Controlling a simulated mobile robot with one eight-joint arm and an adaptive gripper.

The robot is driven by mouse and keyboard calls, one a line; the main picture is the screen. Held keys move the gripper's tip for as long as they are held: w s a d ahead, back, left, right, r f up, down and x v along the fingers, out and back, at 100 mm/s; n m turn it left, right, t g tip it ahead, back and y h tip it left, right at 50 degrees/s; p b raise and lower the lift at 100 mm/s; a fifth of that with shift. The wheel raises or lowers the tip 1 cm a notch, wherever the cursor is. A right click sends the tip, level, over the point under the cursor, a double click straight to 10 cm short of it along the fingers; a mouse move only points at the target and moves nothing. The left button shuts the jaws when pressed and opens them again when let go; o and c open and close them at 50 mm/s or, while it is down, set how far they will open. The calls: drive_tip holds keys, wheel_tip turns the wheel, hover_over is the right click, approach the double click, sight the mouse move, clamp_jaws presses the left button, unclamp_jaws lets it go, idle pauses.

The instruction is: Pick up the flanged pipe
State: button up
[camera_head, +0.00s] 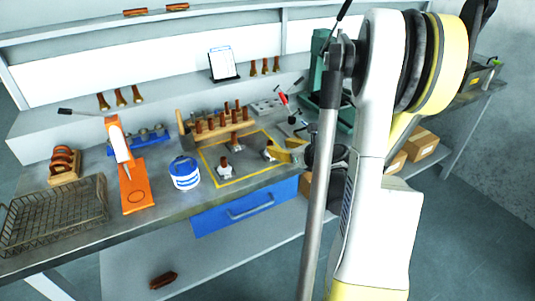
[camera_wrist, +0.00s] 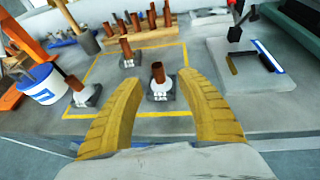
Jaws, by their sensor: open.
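A flanged pipe (camera_wrist: 158,74), a short copper-brown tube on a pale round flange and dark square base, stands upright between my fingers in the wrist view. My gripper (camera_wrist: 160,88) is open, with a yellow ribbed finger on either side of it. I cannot tell if either finger touches it. Two similar pieces stand nearby: one behind (camera_wrist: 126,50) and one at the left (camera_wrist: 78,88). In the head view my gripper (camera_head: 284,150) is over the right part of the yellow-outlined area, and a pipe (camera_head: 269,151) shows beside its fingers, partly hidden.
A wooden rack (camera_head: 218,130) with several copper pipes stands behind the yellow outline. A blue-and-white can (camera_head: 185,173) and an orange press (camera_head: 124,165) are to the left, a wire basket (camera_head: 52,222) farther left. A red-handled clamp tool (camera_head: 286,103) stands behind.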

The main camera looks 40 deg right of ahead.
sight(267, 158)
drive_tip(key=b+x, duration=0.2)
drive_tip(key=x, duration=0.4)
drive_tip(key=shift+w+a+f, duration=0.15)
drive_tip(key=shift+a+f, duration=0.05)
drive_tip(key=shift+f, duration=0.05)
drive_tip(key=shift+r, duration=0.1)
clamp_jaws()
